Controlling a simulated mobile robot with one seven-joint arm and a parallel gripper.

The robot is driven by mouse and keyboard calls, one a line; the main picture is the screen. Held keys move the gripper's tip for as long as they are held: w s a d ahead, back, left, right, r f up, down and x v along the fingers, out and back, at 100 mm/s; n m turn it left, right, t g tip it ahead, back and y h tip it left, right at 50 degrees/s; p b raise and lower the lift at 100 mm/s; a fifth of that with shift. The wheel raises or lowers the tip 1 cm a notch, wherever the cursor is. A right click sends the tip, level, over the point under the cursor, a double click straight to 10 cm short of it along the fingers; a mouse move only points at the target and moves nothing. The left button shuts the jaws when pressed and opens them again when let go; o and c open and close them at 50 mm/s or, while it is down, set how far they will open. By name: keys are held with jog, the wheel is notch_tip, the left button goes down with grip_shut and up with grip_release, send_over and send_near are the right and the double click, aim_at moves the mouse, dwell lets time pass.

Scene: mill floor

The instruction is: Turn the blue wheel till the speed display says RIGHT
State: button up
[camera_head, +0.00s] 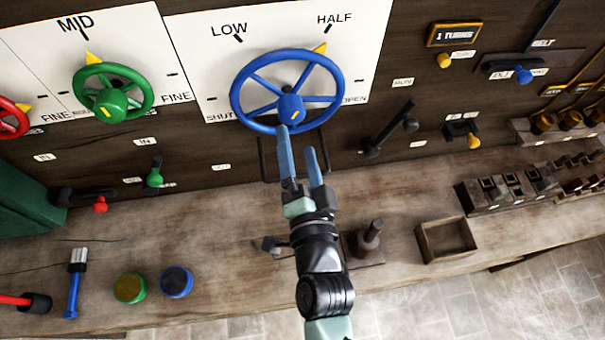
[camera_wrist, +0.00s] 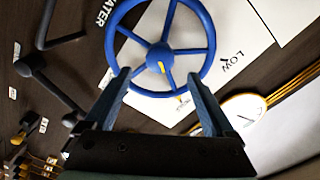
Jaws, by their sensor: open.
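The blue wheel (camera_head: 243,82) is mounted on a white panel marked LOW, HALF, SHUT and OPEN. Its yellow pointer (camera_head: 320,48) is at the top right, by HALF. It also fills the upper middle of the wrist view (camera_wrist: 205,40). My gripper (camera_head: 296,140) is open and empty, its blue fingers pointing at the wheel's lower rim. In the wrist view the fingertips (camera_wrist: 158,76) are apart on either side of the hub. Whether they touch the rim, I cannot tell. No speed display reading RIGHT is legible.
A green wheel (camera_head: 80,90) on a MID panel is to the left. A counter (camera_head: 454,34) reads 1 TURNS. A black lever (camera_head: 390,130) projects right of the wheel. A round gold-rimmed dial (camera_wrist: 243,108) shows in the wrist view, unreadable. An open wooden box (camera_head: 447,240) stands on the bench.

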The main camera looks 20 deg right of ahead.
jog(key=b+v, duration=0.1)
jog(key=v, duration=0.3)
jog(key=shift+s+a, duration=0.15)
jog(key=shift+s, duration=0.2)
jog(key=w+a+r+n+t+y+b, duration=0.1)
jog(key=w+a+r+n+t, duration=0.15)
jog(key=r, duration=0.45)
jog(key=w+a+r+n+t+y, duration=0.1)
jog(key=w+a+r+n, duration=0.15)
jog(key=r, duration=0.55)
jog(key=w+a+r+n+t+y+b, duration=0.1)
jog(key=w+r+n+t, duration=0.15)
jog(key=r, duration=0.45)
jog(key=s+a+r+n+t+y, duration=0.1)
jog(key=s+a+r+n+t, duration=0.1)
jog(key=r, duration=0.9)
jog(key=s+a+r+n+t+y+b, duration=0.1)
jog(key=s+a+r+n, duration=0.3)
jog(key=r, duration=0.8)
jog(key=shift+s+a+n+t, duration=0.2)
jog(key=shift+s+n+t, duration=0.05)
jog(key=shift+n+t, duration=0.4)
dwell(2.1)
